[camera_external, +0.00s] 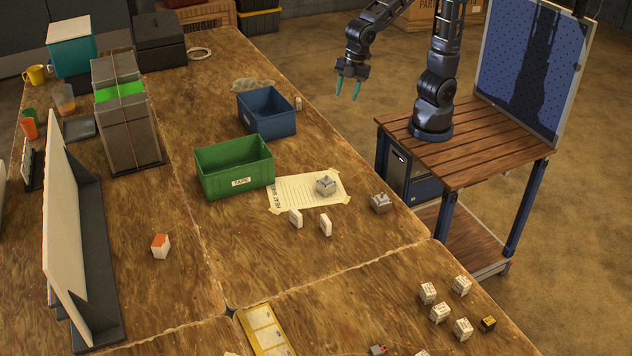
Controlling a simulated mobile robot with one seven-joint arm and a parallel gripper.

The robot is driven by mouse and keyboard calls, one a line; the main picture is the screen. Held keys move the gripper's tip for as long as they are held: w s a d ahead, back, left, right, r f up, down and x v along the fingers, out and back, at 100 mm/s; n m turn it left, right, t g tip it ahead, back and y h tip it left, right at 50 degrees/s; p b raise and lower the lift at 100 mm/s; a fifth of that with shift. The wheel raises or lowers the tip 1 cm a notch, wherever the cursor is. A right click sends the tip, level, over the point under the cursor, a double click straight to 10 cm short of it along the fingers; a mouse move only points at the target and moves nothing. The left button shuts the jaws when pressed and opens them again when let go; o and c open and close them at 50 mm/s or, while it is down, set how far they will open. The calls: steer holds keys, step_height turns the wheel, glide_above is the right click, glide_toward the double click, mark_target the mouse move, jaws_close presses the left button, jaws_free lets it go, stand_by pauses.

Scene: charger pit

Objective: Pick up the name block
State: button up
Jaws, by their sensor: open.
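I cannot tell for sure which thing is the name block; any lettering is too small to read. Several white cubes with dark marks (439,313) stand at the front right of the table. A white block with an orange top (160,246) stands alone at the left. My gripper (348,93) has teal fingers, apart and empty. It hangs in the air beyond the table's far right edge, away from all the blocks.
A green bin (205,179) and a blue bin (266,115) stand mid-table, between my gripper and the left side. Grey metal pieces sit on the sheet (326,185) and near the edge (380,203). A long white panel (75,240) stands at left. A yellow tray (265,333) lies in front.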

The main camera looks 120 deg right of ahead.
steer(key=w+a+f+n+g, duration=0.1)
steer(key=w+a+f+n, duration=0.4)
steer(key=w+a+f, duration=0.55)
steer(key=n+g, duration=0.1)
steer(key=n, duration=0.3)
glide_toward(326, 218)
steer(key=shift+w+a+f, duration=0.1)
steer(key=shift+f, duration=2.6)
steer(key=shift+w+f, duration=0.1)
steer(key=shift+f, duration=2.6)
steer(key=shift+c, duration=0.2)
jaws_close()
